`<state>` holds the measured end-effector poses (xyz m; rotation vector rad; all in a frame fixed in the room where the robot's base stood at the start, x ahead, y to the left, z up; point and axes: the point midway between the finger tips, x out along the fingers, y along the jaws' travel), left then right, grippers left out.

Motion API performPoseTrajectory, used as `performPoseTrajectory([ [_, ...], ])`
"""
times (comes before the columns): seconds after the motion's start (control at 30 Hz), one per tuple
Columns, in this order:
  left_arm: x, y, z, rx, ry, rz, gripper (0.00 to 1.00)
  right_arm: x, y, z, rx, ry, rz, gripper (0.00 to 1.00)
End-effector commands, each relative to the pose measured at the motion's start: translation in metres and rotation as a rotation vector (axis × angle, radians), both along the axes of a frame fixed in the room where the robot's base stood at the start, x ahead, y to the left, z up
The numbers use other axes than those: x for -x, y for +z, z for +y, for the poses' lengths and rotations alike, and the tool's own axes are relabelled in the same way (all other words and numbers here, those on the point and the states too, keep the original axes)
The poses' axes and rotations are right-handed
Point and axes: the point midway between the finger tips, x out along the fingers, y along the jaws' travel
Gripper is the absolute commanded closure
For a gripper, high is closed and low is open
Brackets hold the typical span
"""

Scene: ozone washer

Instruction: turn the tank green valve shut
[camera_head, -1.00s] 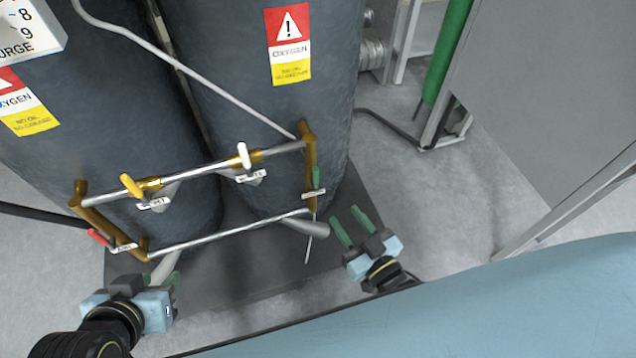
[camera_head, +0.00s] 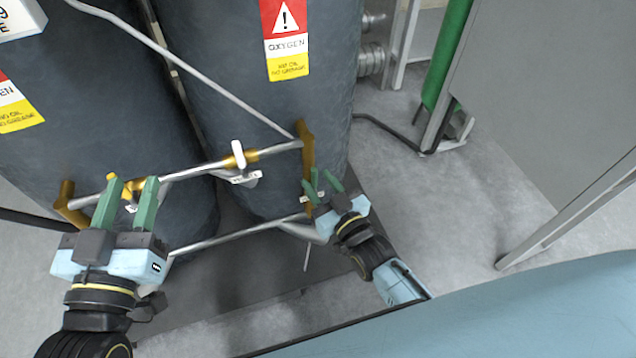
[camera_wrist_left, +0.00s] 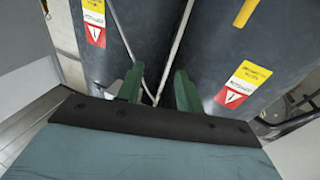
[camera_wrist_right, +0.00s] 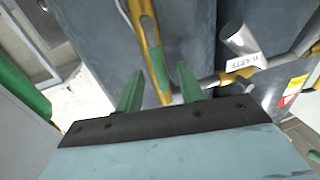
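The green valve handle (camera_wrist_right: 157,68) lies along a brass pipe (camera_wrist_right: 143,32) in the right wrist view. My right gripper (camera_wrist_right: 160,84) is open, with one green finger to each side of the handle; contact cannot be told. In the head view, my right gripper (camera_head: 322,182) is at the brass pipe's lower part, and its fingers largely hide the green valve (camera_head: 314,176). My left gripper (camera_head: 128,192) is open and empty in front of the left tank, partly covering the yellow valve (camera_head: 122,186).
Two dark oxygen tanks (camera_head: 240,70) stand behind the pipe frame. A white valve (camera_head: 238,154) sits on the upper pipe (camera_head: 205,166). A grey cabinet (camera_head: 550,90) stands at the right.

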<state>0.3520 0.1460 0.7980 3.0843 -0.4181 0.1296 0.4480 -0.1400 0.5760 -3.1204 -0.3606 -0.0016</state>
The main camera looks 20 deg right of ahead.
Motion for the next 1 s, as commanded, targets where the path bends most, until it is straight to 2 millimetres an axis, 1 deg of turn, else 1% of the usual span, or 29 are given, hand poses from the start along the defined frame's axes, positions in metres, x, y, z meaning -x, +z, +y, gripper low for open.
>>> performPoseTrajectory([
  [0.1,0.001,0.009,-0.002,0.019,-0.004,-0.058,0.64,-0.006,-0.001,0.002,0.000,0.000,0.001,0.62],
  [0.2,0.002,0.014,-0.002,0.027,-0.005,-0.085,0.64,-0.009,0.000,0.002,0.000,0.000,0.001,0.62],
  [0.5,0.002,0.016,-0.002,0.030,-0.006,-0.096,0.64,-0.010,0.000,0.003,0.000,0.001,0.001,0.62],
  [0.53,0.002,0.016,-0.002,0.030,-0.006,-0.096,0.64,-0.010,0.000,0.003,0.000,0.000,0.001,0.63],
  [0.57,0.002,0.016,-0.002,0.030,-0.006,-0.096,0.64,-0.010,0.000,0.003,0.000,0.000,0.001,0.67],
  [0.8,0.002,0.016,-0.002,0.028,-0.006,-0.094,0.64,-0.010,0.000,0.003,0.000,0.000,0.001,0.99],
  [0.83,0.002,0.016,-0.002,0.028,-0.006,-0.094,0.64,-0.010,0.000,0.003,0.000,0.000,0.001,1.00],
  [1.0,0.002,0.016,-0.002,0.028,-0.006,-0.093,0.64,-0.010,0.000,0.002,0.000,0.001,0.001,1.00],
])
